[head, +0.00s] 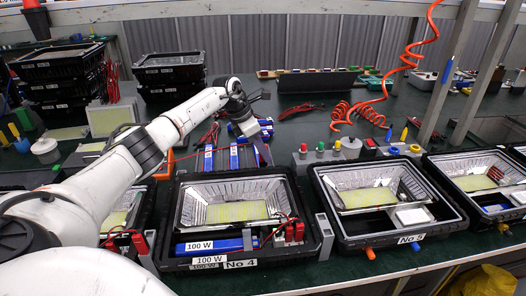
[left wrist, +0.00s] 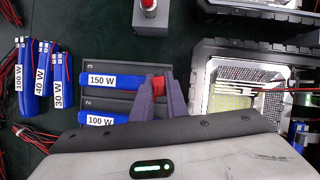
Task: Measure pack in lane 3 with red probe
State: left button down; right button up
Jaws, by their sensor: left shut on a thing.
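My left gripper (left wrist: 160,98) is shut on a small red piece (left wrist: 159,86), probably the red probe; the fingers hide most of it. In the head view the left gripper (head: 262,150) is over the right side of a dark rack with blue packs (head: 233,157). In the left wrist view, the lane marked 3 holds a blue pack labelled 150 W (left wrist: 118,81). The lane marked 2 holds a blue pack labelled 100 W (left wrist: 105,119). The red piece is at the right end of the 150 W pack; I cannot tell whether they touch. My right gripper is not in view.
Loose labelled blue packs (left wrist: 38,75) lie left of the rack. A grey box with a red top (left wrist: 150,15) stands beyond it. Floodlight housing No 4 (head: 182,220) stands in front, No 5 (head: 330,205) to its right. An orange coiled hose (head: 405,62) hangs at the back.

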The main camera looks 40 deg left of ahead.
pick_arm(q)
jog(key=shift+f+b, duration=0.35)
jog(key=shift+f, duration=0.35)
dwell(1.9)
jog(key=shift+r+p, duration=2.8)
jog(key=shift+r, duration=0.8)
